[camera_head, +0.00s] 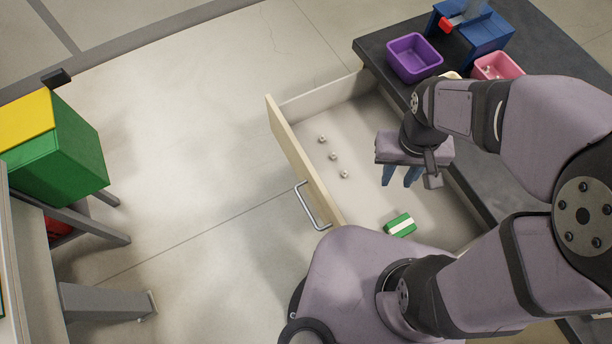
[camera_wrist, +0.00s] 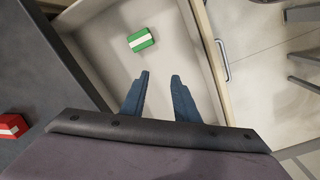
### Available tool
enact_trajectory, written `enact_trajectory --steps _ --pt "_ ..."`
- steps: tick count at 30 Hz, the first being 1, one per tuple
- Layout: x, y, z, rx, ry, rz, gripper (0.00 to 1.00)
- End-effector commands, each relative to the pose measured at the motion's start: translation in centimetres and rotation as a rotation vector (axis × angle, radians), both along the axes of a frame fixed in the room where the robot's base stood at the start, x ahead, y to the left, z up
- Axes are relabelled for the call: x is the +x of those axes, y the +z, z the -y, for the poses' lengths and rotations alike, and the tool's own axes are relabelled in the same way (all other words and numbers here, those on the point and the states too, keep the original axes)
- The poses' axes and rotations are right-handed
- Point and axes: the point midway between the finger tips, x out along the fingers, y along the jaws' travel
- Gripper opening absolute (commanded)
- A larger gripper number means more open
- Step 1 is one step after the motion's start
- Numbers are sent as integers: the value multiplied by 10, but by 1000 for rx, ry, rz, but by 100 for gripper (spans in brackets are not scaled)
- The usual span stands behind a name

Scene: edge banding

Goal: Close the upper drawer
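The upper drawer (camera_head: 290,152) is pulled out from under the dark counter, with a cream front panel and a metal bar handle (camera_head: 312,206) on its outer face. In the wrist view the drawer's front panel (camera_wrist: 206,62) and handle (camera_wrist: 223,62) are on the right. My gripper (camera_head: 401,178) is above the drawer's inside, fingers pointing down, apart from the handle. In the wrist view its two blue fingers (camera_wrist: 160,82) are spread with nothing between them. A green and white block (camera_head: 400,224) and several small metal pieces (camera_head: 333,156) lie in the drawer.
On the counter (camera_head: 385,45) stand a purple bin (camera_head: 413,58), a pink bin (camera_head: 497,66) and a blue device (camera_head: 478,28). A red block (camera_wrist: 12,126) shows in the wrist view. A green and yellow box (camera_head: 62,150) stands far left. The floor before the drawer is clear.

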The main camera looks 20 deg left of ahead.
Motion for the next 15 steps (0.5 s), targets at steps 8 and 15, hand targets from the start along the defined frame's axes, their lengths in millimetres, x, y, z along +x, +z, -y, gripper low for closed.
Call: enact_trajectory --steps 8,15 --pt "-11 -63 -98 -69 300 16 28" --pt "-44 -101 -168 -107 505 56 28"
